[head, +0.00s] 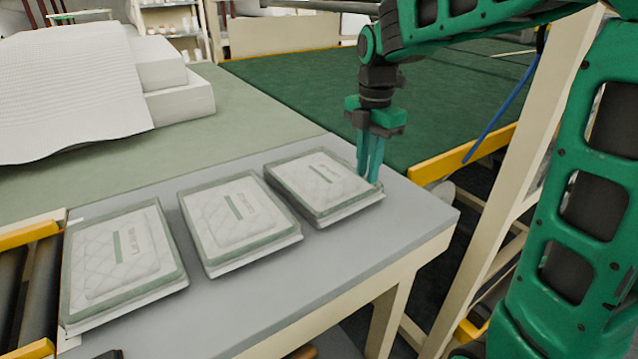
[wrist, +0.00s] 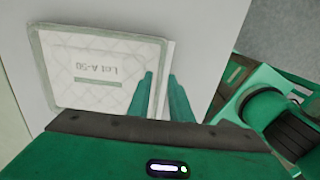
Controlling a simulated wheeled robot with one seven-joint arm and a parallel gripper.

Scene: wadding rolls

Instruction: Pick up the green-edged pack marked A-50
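The pack marked "Lot A-50" (wrist: 85,75) lies flat with a pale quilted face, a grey-green border and a green bar; its print is upside down in the wrist view. In the head view it is the rightmost pack (head: 315,182) of three, at the far end of the grey table; its print is too small to read there. My gripper (head: 369,178) points down at that pack's right edge. In the wrist view its two teal fingers (wrist: 161,80) stand a little apart around this edge, one on each side. Whether they press on it cannot be told.
Two similar packs, a middle one (head: 238,218) and a left one (head: 120,262), lie on the grey table (head: 255,310). Rollers (head: 28,290) adjoin at left. A green surface (head: 290,95) with a yellow rail (head: 440,168) lies behind. White wadding (head: 70,90) is at upper left.

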